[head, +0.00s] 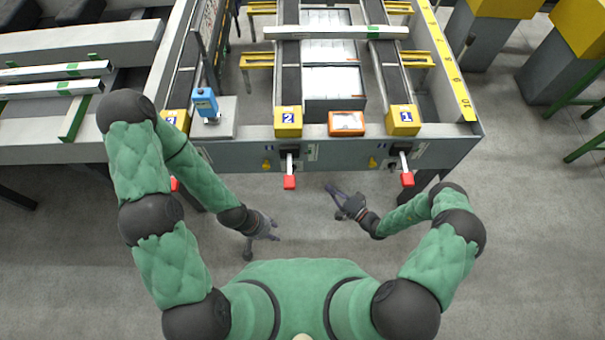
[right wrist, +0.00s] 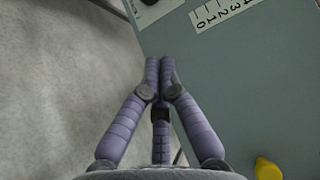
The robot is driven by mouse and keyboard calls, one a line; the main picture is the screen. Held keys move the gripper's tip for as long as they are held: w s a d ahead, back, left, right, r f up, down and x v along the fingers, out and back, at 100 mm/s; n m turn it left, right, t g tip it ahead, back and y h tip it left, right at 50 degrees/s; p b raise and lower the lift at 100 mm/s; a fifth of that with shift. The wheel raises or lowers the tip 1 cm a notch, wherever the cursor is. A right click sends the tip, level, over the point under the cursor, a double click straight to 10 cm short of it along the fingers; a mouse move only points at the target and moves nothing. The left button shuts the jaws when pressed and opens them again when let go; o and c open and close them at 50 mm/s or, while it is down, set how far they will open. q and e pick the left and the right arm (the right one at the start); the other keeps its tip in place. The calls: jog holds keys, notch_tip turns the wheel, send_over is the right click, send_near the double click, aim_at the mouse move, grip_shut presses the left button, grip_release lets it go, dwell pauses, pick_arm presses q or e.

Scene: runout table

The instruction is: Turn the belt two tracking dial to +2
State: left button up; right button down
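The belt two block (head: 288,121) is yellow with a blue 2. Below it on the grey front panel is a small yellow knob (head: 266,163), likely the belt two dial, left of a red-tipped lever (head: 289,181). Its setting is too small to read. My right gripper (head: 333,190) is in front of and below the panel, right of that lever, apart from the knob. Its fingers (right wrist: 160,62) are together and empty in the right wrist view, where a yellow knob (right wrist: 268,168) shows lower right; I cannot tell which belt's. My left gripper (head: 268,238) hangs lower left, fingers spread, empty.
A second yellow knob (head: 372,162) and red-tipped lever (head: 407,179) sit under the belt one block (head: 403,120). A number scale (right wrist: 222,8) shows on the panel in the right wrist view. The floor before the panel is clear.

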aim_at(295, 169)
jog(key=b+x, duration=0.2)
jog(key=x, duration=0.8)
jog(key=shift+s+a+f, duration=0.1)
jog(key=shift+s+a+b, duration=0.1)
jog(key=shift+a+b, duration=0.2)
jog(key=shift+a, duration=1.5)
jog(key=shift+a+f+m+b, duration=0.1)
jog(key=shift+a+m+b, duration=0.15)
jog(key=shift+b, duration=0.35)
